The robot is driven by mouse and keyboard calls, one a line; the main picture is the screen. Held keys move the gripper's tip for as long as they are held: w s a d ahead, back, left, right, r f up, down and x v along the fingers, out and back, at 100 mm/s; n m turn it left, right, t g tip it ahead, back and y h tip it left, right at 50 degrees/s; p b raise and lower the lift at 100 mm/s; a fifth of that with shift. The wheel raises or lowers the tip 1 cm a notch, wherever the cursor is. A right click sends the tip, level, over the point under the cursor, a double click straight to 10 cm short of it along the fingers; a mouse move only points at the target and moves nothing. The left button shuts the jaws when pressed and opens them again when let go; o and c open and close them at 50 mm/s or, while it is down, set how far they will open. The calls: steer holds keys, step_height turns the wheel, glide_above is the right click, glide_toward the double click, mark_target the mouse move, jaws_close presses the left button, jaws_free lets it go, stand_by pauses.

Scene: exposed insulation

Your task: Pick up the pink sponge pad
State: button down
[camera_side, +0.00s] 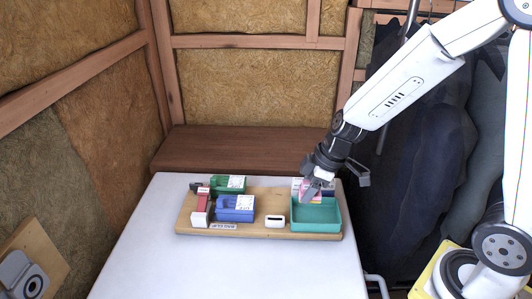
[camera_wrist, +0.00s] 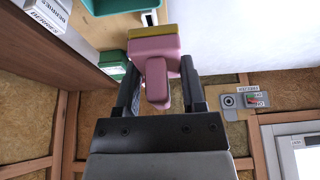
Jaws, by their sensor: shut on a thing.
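The pink sponge pad (camera_wrist: 157,48) has a pink body with a mustard-yellow layer on its far face and a narrower pink block on the near side. My gripper (camera_wrist: 160,75) is shut on that block, with one dark finger on each side. In the side view my gripper (camera_side: 316,178) points down above the back of the teal open bin (camera_side: 316,228). Only a little pink shows by the fingers there, so the pad's exact height above the bin is unclear.
A wooden board (camera_side: 265,235) on the white table (camera_side: 140,270) carries a green box (camera_side: 228,184), a blue box (camera_side: 235,214), a red-and-white item (camera_side: 201,205) and a small white block (camera_side: 275,221). The table's front is clear.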

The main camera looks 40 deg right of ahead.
steer(key=shift+s+d+r, duration=0.1)
steer(key=shift+s+r, duration=0.2)
steer(key=shift+s, duration=0.4)
steer(key=shift+s+r, duration=0.3)
steer(key=shift+s, duration=0.4)
steer(key=c, duration=1)
jaws_free()
steer(key=c, duration=0.3)
steer(key=shift+w, duration=0.7)
steer(key=w+a, duration=0.2)
steer(key=w, duration=0.7)
steer(key=w+a, duration=0.3)
steer(key=w, duration=0.6)
steer(key=shift+w+a, duration=0.2)
steer(key=shift+a, duration=0.15)
